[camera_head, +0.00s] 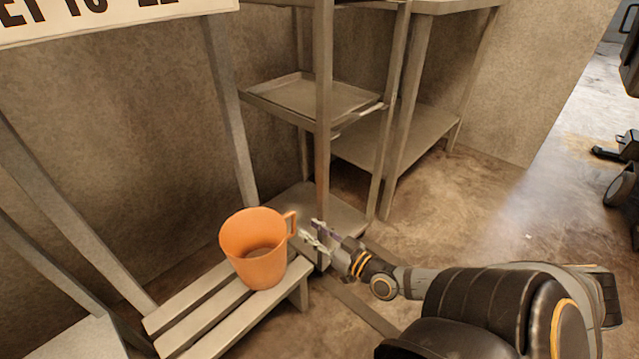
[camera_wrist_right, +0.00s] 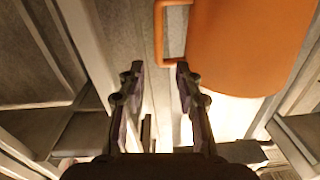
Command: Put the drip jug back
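The orange drip jug (camera_head: 257,250) stands upright on a slatted grey bench, its handle pointing right toward my right gripper (camera_head: 311,236). Its inside bottom looks darker; I cannot tell whether it holds liquid. In the right wrist view the jug (camera_wrist_right: 245,45) fills the upper right, with its handle (camera_wrist_right: 168,30) at the top, ahead of the fingertips. My right gripper (camera_wrist_right: 158,75) is open there, with nothing between its fingers. It is close to the handle; contact does not show. My left gripper is not in view.
The slatted bench (camera_head: 200,318) runs along the wall. Behind is a metal rack with a tray (camera_head: 310,95) on it and a post (camera_head: 323,120) near my gripper. A grey table (camera_head: 415,140) stands behind right. Floor at right (camera_head: 480,220) is clear.

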